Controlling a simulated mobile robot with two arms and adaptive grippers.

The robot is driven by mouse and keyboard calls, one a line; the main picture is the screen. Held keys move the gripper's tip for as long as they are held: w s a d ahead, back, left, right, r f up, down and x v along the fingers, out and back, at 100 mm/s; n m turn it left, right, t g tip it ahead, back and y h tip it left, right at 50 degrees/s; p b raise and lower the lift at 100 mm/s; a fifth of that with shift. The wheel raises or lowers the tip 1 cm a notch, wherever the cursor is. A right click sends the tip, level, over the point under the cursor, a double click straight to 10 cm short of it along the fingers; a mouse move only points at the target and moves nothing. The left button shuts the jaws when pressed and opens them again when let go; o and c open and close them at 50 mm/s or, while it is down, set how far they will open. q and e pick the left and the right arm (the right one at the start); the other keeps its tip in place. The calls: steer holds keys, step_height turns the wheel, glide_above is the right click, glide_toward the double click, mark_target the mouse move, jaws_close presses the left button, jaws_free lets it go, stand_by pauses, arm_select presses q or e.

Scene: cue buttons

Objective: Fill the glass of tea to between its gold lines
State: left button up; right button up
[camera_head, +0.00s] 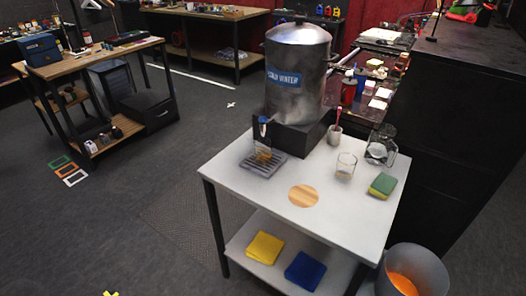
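A small glass (263,157) with amber colour in it stands on the grey drip tray (252,168), below the tap (263,128) of a large metal urn (297,70) labelled "COLD WATER". Its gold lines and exact level are too small to make out, and I cannot tell whether water is running. A second glass (346,168) stands on the white table to the right, with a pale orange tint low in it. A round wooden coaster (303,196) lies bare in front. Neither of my grippers shows in this view.
On the white table (333,222) are a glass jug-like vessel (380,150), a cup with a red-handled utensil (334,134) and a green-yellow sponge (382,186). Yellow (265,247) and blue (305,270) cloths lie on the shelf below. A bin (422,268) stands front right.

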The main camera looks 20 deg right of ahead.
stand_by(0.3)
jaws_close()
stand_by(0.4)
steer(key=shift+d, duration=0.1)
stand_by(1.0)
